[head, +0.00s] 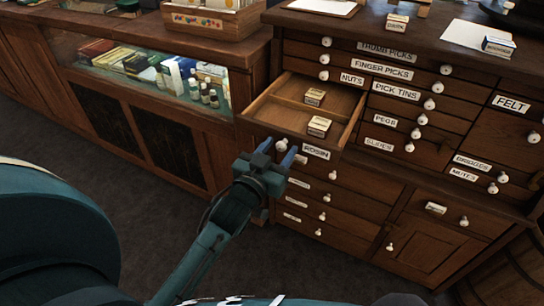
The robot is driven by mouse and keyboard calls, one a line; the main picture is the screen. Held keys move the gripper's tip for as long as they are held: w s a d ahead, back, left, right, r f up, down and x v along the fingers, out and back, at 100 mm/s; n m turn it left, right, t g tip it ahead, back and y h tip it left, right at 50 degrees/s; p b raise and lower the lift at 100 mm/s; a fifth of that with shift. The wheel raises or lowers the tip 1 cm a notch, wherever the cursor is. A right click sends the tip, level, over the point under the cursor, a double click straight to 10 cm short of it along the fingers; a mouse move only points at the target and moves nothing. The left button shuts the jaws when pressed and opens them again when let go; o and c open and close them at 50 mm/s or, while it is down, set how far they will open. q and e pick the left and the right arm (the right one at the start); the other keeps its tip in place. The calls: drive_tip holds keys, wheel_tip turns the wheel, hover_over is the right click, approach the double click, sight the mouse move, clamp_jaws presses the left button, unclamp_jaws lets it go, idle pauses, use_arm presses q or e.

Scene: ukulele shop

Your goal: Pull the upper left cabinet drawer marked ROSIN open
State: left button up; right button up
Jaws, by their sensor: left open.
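The upper left drawer (262,116) of the wooden cabinet stands out from the front, its inside showing. Its front bears the white label ROSIN (316,152) and a white round knob (281,145). Two small labelled boxes, one farther back (315,96) and one nearer (319,126), lie inside, with a divider between them. My left gripper (277,151) is open at the drawer front, its blue fingertips on either side of the knob in the picture. I cannot tell whether they touch it. My right gripper is not in view.
Closed drawers with white knobs and labels, such as FINGER PICKS (382,69) and FELT (511,103), fill the cabinet around it. A glass display case (150,80) stands to the left. A barrel (510,275) stands at the lower right. The dark floor (150,215) in front is clear.

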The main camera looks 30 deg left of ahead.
use_arm(q)
drive_tip(key=s, duration=1.3)
drive_tip(key=shift+a, duration=0.25)
